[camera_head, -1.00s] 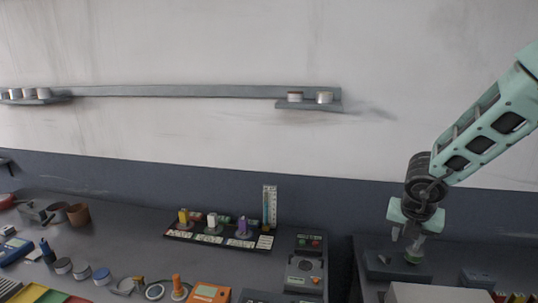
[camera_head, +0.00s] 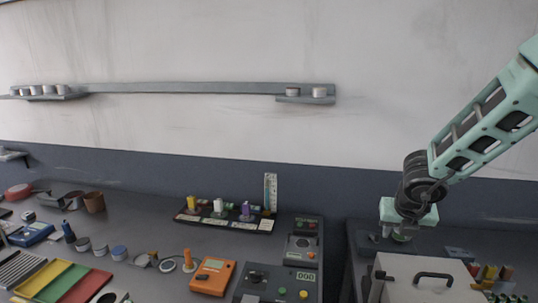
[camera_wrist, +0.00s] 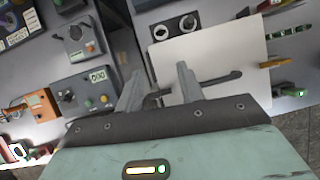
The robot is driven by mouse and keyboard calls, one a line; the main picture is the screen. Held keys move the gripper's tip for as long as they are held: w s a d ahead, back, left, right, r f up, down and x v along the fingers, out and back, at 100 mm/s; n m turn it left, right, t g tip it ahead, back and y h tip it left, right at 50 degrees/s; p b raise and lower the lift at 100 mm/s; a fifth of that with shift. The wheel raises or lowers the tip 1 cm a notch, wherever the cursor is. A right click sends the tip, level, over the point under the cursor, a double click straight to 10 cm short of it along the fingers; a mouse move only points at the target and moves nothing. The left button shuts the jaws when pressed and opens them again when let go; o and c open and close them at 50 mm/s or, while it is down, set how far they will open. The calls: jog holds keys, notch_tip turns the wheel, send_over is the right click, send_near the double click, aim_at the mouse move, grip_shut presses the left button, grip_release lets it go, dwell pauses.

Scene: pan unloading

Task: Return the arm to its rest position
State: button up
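My mint-green arm (camera_head: 483,124) reaches in from the right edge in the head view, bent down at a dark wrist joint. My gripper (camera_wrist: 160,78) is open in the wrist view, its two grey fingers apart with nothing between them. In the head view the mint gripper body (camera_head: 408,211) hangs above the right-hand bench, and its fingers are hard to make out there. Beyond the fingers in the wrist view is a pale box lid (camera_wrist: 232,52) with a black handle (camera_wrist: 222,79); the fingers look clear of it.
The pale box (camera_head: 418,283) with its black handle also stands on the right bench in the head view. Control boxes (camera_head: 303,243), an orange meter (camera_head: 213,275) and coloured trays (camera_head: 66,284) crowd the left bench. A wall shelf (camera_head: 207,87) holds small tins. The air before the wall is free.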

jog(key=s+a+r+n+y+b, duration=0.1)
jog(key=s+a+n+y+b, duration=0.3)
jog(key=a+n, duration=0.7)
jog(key=s+a+r+n+y, duration=0.1)
jog(key=s+a+n+y, duration=0.1)
jog(key=s+a+n, duration=0.65)
jog(key=s+a+f+n+g+b, duration=0.1)
jog(key=s+a+f+n+g, duration=0.15)
jog(key=s+n, duration=0.85)
jog(key=s+d+f+n+g+h+b, duration=0.1)
jog(key=s+d+n, duration=0.4)
jog(key=n, duration=1.1)
jog(key=s+g+h+b, duration=0.1)
jog(key=s+h, duration=0.1)
jog(key=shift+s+d+f+h, duration=0.15)
jog(key=shift+s+f+h, duration=0.15)
jog(key=shift+s, duration=0.05)
jog(key=shift+n, duration=0.25)
